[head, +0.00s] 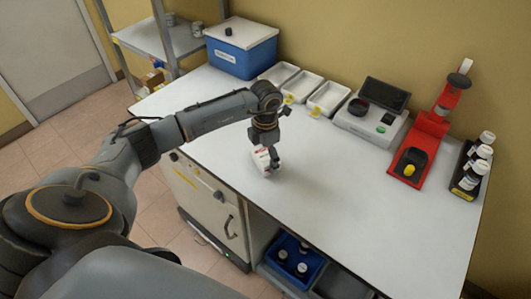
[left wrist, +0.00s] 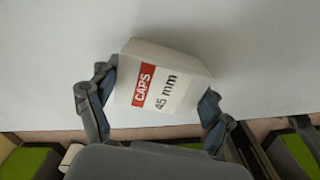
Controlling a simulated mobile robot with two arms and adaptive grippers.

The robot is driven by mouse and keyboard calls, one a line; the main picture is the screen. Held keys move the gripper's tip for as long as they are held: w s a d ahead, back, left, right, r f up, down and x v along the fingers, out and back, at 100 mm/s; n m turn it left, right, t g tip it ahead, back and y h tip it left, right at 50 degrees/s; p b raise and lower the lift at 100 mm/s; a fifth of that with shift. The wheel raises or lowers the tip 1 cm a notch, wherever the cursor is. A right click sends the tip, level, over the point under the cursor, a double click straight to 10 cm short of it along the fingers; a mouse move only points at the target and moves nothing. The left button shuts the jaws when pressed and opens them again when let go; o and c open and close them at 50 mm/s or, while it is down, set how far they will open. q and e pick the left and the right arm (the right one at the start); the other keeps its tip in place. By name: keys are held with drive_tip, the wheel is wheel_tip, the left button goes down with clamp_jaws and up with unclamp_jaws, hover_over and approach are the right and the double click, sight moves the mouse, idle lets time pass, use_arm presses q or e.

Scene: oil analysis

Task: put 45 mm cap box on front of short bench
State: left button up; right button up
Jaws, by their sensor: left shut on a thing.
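The 45 mm cap box is a small white carton with a red "CAPS" band; in the left wrist view the box (left wrist: 170,85) sits between my two fingers, its label readable. In the head view the box (head: 262,160) is at the front left edge area of the white bench (head: 340,170). My left gripper (head: 266,150) points down over the box and is shut on it; in the left wrist view the fingers of the gripper (left wrist: 155,105) touch its two sides. I cannot tell whether the box rests on the bench top or hangs just above it. My right gripper is not in view.
The front middle of the bench is clear. A blue crate (head: 290,262) sits below.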

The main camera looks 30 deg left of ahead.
sight(265, 154)
use_arm(q)
drive_tip(key=shift+f, duration=0.1)
drive_tip(key=shift+f, duration=0.15)
drive_tip(key=o, duration=1.1)
drive_tip(key=shift+r, duration=0.4)
wheel_tip(265, 154, up, 11)
drive_tip(key=b, duration=0.3)
drive_tip(key=shift+f, duration=0.2)
drive_tip(key=shift+r, duration=0.5)
